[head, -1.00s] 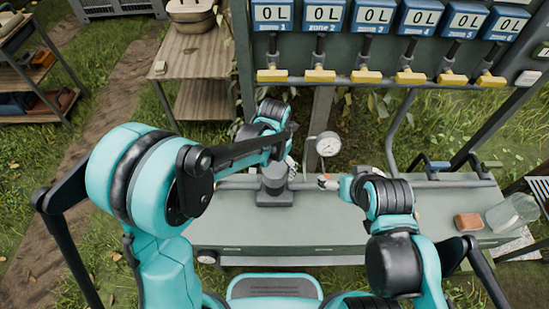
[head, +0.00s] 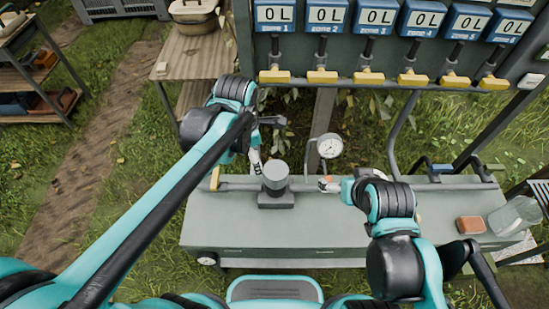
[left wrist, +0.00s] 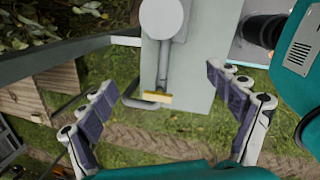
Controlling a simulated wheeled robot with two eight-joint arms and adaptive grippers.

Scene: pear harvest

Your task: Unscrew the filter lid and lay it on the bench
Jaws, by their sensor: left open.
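The filter is a dark grey cylinder on a square base in the pipe on the bench (head: 330,221). Its round, flat lid (head: 275,170) is on top, and it also shows as a pale grey disc in the left wrist view (left wrist: 162,18). My left gripper (head: 256,160) is up and left of the filter, apart from it.
A pressure gauge (head: 329,146) stands behind the pipe, right of the filter. A yellow valve handle (left wrist: 158,96) is at the pipe's left end. A brown block (head: 470,225) and a clear jar (head: 514,215) sit at the bench's right. The front middle is bare.

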